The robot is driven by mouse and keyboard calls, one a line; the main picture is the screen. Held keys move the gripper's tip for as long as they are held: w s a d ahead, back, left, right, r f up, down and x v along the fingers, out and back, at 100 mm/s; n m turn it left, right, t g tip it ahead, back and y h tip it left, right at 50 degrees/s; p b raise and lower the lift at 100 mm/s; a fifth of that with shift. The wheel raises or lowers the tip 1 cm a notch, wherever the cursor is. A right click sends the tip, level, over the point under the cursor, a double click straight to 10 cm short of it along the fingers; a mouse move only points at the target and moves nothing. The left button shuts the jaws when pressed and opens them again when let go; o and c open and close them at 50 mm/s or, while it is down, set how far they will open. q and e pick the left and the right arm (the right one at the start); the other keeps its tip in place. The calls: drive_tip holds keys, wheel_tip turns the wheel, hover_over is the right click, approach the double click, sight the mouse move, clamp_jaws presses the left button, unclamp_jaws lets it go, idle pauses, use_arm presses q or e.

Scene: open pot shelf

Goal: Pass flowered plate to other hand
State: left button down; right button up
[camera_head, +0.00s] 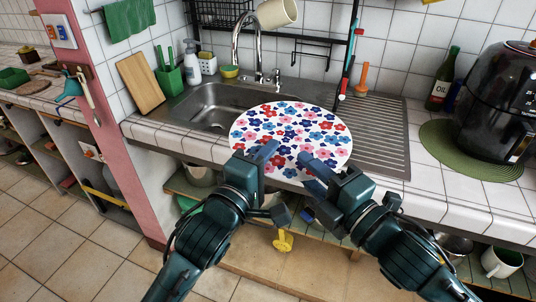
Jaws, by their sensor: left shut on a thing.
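The flowered plate (291,128) is round and white with blue, red and pink flowers. It is held tilted in front of the sink, its face toward me. My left gripper (262,154) is shut on its lower left edge. My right gripper (316,175) is at the lower right edge of the plate, its fingers apart. The plate's edge is close to or between these fingers; I cannot tell whether they touch it.
Behind the plate are the sink (207,104), the tap (237,45) and the ribbed drainboard (382,125). An air fryer (497,105) on a green mat (437,140) and an oil bottle (441,82) stand at right. A cutting board (140,84) leans at left.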

drive_tip(key=v, duration=0.7)
drive_tip(key=d+f+m+h, duration=0.2)
drive_tip(key=f+m+h, duration=0.1)
drive_tip(key=f+m, duration=0.45)
drive_tip(key=d+f+m+h, duration=0.2)
drive_tip(key=f+m+h, duration=0.1)
drive_tip(key=f+m, duration=0.5)
drive_tip(key=s+d+f+m+g+h, duration=0.1)
drive_tip(key=s+f+m, duration=0.3)
drive_tip(key=f, duration=0.3)
drive_tip(key=s+d+f+m+g+h, duration=0.1)
drive_tip(key=s+f+m+g, duration=0.1)
drive_tip(key=s+f+m, duration=0.2)
wheel_tip(320, 180, down, 3)
drive_tip(key=shift+d+f+h, duration=0.1)
drive_tip(key=shift+d+h, duration=0.1)
drive_tip(key=shift+h, duration=0.2)
